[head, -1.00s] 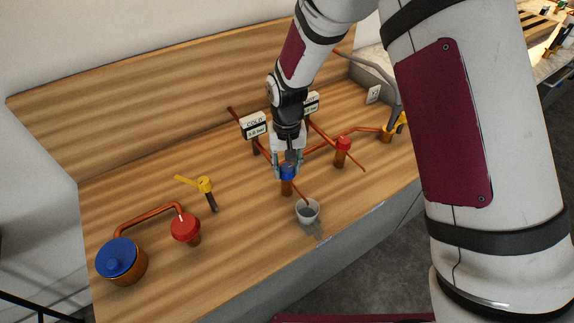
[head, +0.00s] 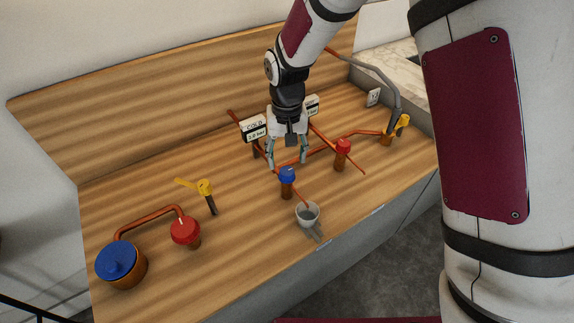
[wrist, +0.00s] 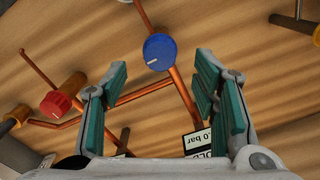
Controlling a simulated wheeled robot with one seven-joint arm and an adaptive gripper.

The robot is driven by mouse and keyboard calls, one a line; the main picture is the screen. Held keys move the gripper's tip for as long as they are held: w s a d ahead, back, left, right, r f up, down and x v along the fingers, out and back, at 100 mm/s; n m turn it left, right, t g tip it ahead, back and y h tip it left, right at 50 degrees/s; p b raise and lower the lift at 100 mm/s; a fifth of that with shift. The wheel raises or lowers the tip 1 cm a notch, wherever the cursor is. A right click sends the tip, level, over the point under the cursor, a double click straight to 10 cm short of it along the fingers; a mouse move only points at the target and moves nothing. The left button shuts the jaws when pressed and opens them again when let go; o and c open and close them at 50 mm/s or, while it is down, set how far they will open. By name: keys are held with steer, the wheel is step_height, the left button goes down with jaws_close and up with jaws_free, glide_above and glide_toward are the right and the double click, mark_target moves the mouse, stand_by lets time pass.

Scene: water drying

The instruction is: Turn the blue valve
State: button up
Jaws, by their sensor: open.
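The blue valve (head: 287,175) has a round blue knob on a copper body, set on a copper pipe above the wooden counter. In the wrist view its knob (wrist: 159,51), with a short white mark, sits beyond and between the fingertips. My gripper (head: 287,165) is open and empty, behind and above the knob in the head view. Its two teal-padded fingers (wrist: 160,75) are spread wide and appear clear of the knob.
A red valve (head: 342,150) stands right of my gripper. Label signs, one reading COLD (head: 253,127), stand behind.

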mark_target(287, 172)
step_height(287, 172, up, 7)
steer(key=shift+f, duration=0.15)
stand_by(0.4)
